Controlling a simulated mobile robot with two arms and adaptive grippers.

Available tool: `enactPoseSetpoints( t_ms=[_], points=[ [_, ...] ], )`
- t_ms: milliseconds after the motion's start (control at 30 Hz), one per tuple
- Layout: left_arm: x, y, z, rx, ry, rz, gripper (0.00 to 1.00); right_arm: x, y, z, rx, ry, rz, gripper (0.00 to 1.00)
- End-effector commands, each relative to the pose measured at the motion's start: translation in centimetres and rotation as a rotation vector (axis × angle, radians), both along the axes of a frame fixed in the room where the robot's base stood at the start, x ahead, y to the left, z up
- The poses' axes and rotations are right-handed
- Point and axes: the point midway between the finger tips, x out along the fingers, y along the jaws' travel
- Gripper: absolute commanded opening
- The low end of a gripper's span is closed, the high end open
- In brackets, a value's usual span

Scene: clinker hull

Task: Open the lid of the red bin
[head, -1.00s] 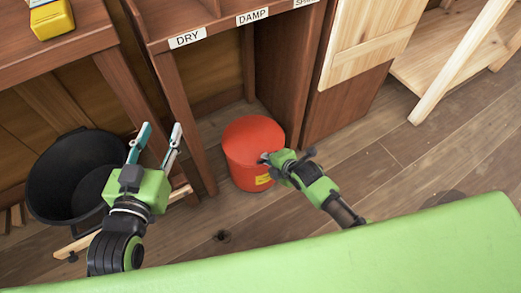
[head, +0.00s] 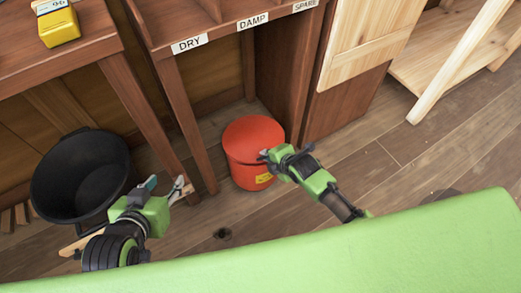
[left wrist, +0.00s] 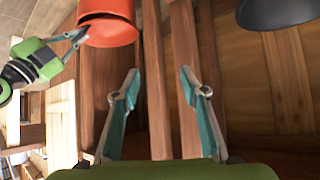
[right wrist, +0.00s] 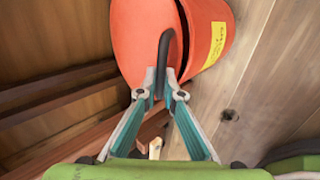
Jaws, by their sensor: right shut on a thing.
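The red bin (head: 247,172) stands on the floor under the bench; its yellow label shows in the right wrist view (right wrist: 216,42). Its orange-red lid (head: 253,133) has a dark bar handle (right wrist: 163,48). A dark gap shows between lid and bin in both wrist views, so the lid looks slightly raised on one side. My right gripper (right wrist: 160,90) is shut on the handle; it is at the bin's near right side in the head view (head: 266,157). My left gripper (head: 167,185) is open and empty, left of the bin, by a bench leg (left wrist: 181,80).
A black bucket (head: 80,190) stands at the left. The bench with labels DRY, DAMP and SPARE (head: 253,21) rises behind the bin. A pale wooden panel (head: 362,45) is at the right. Bare floor (head: 390,150) lies right of the bin.

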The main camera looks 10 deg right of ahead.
Motion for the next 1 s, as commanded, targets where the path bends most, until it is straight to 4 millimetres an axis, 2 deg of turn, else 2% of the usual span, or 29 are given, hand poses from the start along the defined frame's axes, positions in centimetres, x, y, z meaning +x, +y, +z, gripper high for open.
enactPoseSetpoints(
  t_ms=[33,500,1000],
  points=[
    [-0.4,0.2,-0.2,0.006,0.022,0.002,0.4,0.4,0.1,0.6,0.003,-0.01,-0.001,0.0],
    [-5.0,1.7,-3.2,0.055,0.25,0.019,0.4,0.7,0.2,1.4,-0.001,0.004,0.0,0.0],
    [-10.8,3.5,-5.2,0.105,0.493,0.038,0.4,0.8,0.3,2.1,-0.009,0.022,0.001,0.0]
  ],
)
